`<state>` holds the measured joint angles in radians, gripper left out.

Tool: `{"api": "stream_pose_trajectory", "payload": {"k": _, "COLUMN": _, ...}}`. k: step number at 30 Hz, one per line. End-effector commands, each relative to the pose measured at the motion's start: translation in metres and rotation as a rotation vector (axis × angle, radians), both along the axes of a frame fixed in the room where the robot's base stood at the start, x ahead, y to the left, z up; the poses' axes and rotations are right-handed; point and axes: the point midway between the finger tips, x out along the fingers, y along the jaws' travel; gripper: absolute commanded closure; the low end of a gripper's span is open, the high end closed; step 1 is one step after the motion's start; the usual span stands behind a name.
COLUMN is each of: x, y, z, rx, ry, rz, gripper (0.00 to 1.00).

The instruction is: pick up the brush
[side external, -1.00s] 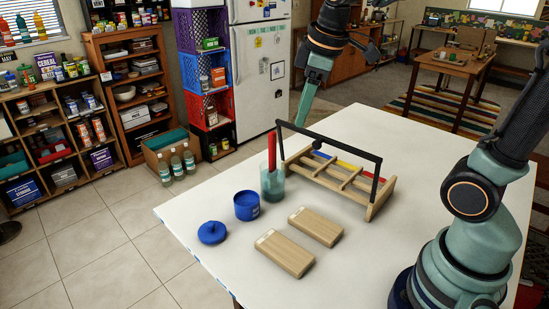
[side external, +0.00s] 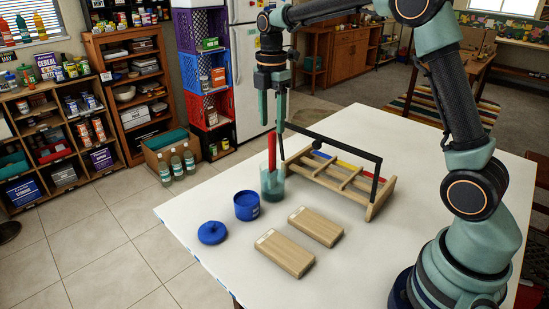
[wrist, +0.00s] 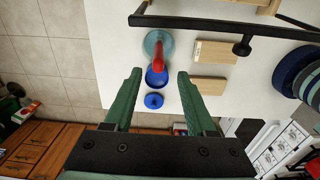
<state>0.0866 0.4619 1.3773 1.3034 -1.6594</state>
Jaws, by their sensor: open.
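The brush appears as a red handle (side external: 272,152) standing nearly upright in a clear glass jar (side external: 273,188) with teal liquid. Its lower end is hidden in the jar. In the wrist view the red handle (wrist: 158,62) shows between my fingers, pointing toward the camera, with the jar (wrist: 150,42) below it. My gripper (side external: 272,125) is open and empty, pointing down, just above or behind the handle's top. Its fingertips also show in the wrist view (wrist: 159,73), one on each side of the handle. I see no clear contact.
A wooden caddy (side external: 373,210) with a black handle bar (side external: 335,138) stands right beside the jar. A blue pot (side external: 247,206), a blue lid (side external: 212,232) and two wooden blocks (side external: 285,254) (side external: 316,227) lie in front. The white table (side external: 400,130) is clear behind the caddy.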

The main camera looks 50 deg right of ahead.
Motion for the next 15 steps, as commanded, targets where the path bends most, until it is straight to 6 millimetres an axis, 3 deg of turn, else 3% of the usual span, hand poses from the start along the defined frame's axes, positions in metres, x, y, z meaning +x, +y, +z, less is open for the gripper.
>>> {"api": "stream_pose_trajectory", "payload": {"k": 3, "x": -0.001, "y": 0.000, "z": -0.019, "rx": 0.000, "ry": 0.003, "rz": -0.001, "gripper": 0.44}}
{"api": "stream_pose_trajectory", "payload": {"k": 11, "x": 0.000, "y": -0.001, "z": -0.037, "rx": 0.000, "ry": 0.002, "rz": -0.002, "gripper": 0.44}}
{"api": "stream_pose_trajectory", "payload": {"k": 15, "x": 0.002, "y": -0.004, "z": -0.057, "rx": 0.000, "ry": 0.003, "rz": -0.003, "gripper": 0.44}}
